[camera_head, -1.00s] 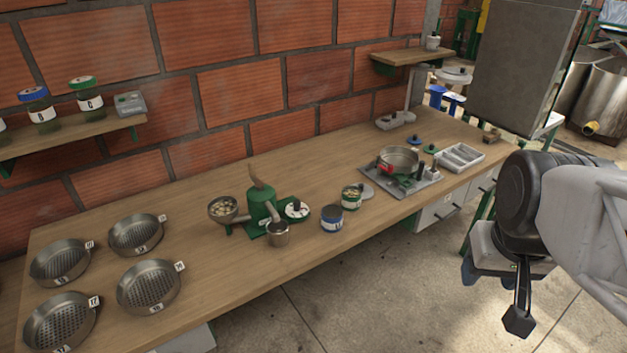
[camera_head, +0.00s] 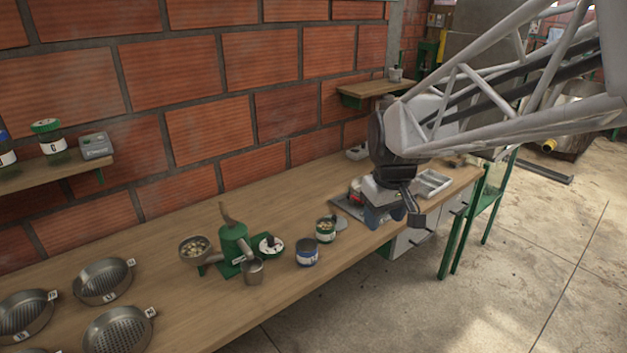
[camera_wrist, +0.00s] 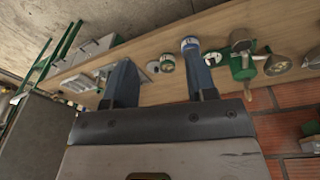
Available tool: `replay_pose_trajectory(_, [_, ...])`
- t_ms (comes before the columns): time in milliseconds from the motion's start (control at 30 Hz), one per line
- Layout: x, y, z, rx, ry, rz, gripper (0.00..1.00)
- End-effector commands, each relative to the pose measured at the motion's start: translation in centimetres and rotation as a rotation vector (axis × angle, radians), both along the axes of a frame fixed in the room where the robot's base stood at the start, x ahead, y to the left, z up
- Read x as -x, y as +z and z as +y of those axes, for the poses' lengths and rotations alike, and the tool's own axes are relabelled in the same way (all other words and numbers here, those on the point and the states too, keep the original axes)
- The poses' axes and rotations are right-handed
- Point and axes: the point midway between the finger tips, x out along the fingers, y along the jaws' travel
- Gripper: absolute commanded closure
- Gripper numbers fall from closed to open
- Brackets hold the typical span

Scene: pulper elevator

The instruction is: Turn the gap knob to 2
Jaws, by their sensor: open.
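The small green pulper (camera_head: 233,243) stands on the wooden bench, with a hopper of pale beans on its left and a metal cup in front. A white round dial with a dark knob (camera_head: 270,246) sits on its right side. The dial's numbers and the knob's setting are too small to read. The pulper also shows at the upper right in the wrist view (camera_wrist: 243,66). My gripper (camera_head: 392,212) is open and empty, right of the pulper and well apart from it, near the bench's front edge. Its two blue fingers are spread in the wrist view (camera_wrist: 158,58).
A blue tin (camera_head: 307,252) and a green tin of beans (camera_head: 326,229) stand between the pulper and my gripper. Several metal sieves (camera_head: 103,281) lie at the left. A grey tray (camera_head: 433,184) is at the right. A wall shelf (camera_head: 50,173) holds jars.

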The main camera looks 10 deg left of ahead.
Motion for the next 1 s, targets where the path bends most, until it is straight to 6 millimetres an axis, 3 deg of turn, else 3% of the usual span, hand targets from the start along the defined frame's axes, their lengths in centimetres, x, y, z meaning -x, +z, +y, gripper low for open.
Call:
replay_pose_trajectory(567, [-10.7, -4.9, 9.7, 0.031, 0.29, 0.047, 0.48])
replay_pose_trajectory(1000, [-17.1, -10.7, 18.5, 0.052, 0.51, 0.081, 0.48])
